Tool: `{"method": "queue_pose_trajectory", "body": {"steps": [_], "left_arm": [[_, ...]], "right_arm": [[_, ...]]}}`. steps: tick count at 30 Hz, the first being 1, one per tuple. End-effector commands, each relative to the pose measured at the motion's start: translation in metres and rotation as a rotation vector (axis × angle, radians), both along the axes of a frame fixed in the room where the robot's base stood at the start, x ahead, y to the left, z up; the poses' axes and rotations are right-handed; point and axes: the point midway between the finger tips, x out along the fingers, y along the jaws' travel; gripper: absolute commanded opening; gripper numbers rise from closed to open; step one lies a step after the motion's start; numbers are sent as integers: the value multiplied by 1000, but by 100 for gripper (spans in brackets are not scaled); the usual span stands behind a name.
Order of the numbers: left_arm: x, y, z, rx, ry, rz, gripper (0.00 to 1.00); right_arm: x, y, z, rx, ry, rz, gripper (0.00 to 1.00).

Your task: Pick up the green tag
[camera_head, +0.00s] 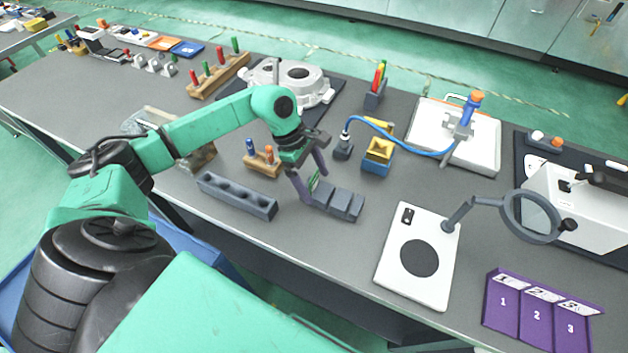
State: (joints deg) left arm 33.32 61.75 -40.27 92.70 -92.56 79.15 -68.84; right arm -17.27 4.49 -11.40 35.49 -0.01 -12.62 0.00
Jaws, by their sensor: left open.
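The green tag (314,181) is a small, thin green piece standing at the left end of a grey slotted block (338,201). My left gripper (312,187) points down over that end of the block. Its purple-grey fingers are apart, one on each side of the tag. Whether either finger touches the tag I cannot tell. The gripper and block hide the tag's lower part. My right gripper is not in view.
A long grey block with round holes (237,195) lies just left of the gripper. Behind it stands a small wooden holder (262,161) with pegs. A white plate with a black disc (418,257) lies to the right, with a magnifier (530,215) beyond. Bare table lies in front.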

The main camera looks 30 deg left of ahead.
Motion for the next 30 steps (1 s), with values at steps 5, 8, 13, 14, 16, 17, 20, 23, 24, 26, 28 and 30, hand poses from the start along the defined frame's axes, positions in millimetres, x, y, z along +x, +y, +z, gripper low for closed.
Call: {"method": "queue_pose_trajectory", "body": {"steps": [5,8,13,14,16,17,20,23,24,26,28,30], "left_arm": [[0,0,0,0,0,0,59],[0,0,0,0,0,0,21],[0,0,0,0,0,0,10],[0,0,0,0,0,0,10],[0,0,1,0,0,0,10],[0,0,2,0,0,0,10],[1,0,8,0,-2,1,10],[1,1,21,0,-4,0,10],[1,1,29,1,-5,0,10],[2,0,45,0,-8,0,10],[2,0,68,0,-9,-2,10],[2,0,97,-2,-12,0,10]], "right_arm": [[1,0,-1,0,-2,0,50],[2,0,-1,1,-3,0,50],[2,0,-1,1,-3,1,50],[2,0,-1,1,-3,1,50],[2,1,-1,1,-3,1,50],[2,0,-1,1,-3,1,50],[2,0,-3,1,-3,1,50],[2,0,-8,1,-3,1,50],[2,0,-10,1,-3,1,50],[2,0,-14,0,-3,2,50],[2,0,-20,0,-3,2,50],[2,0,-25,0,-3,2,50]]}}
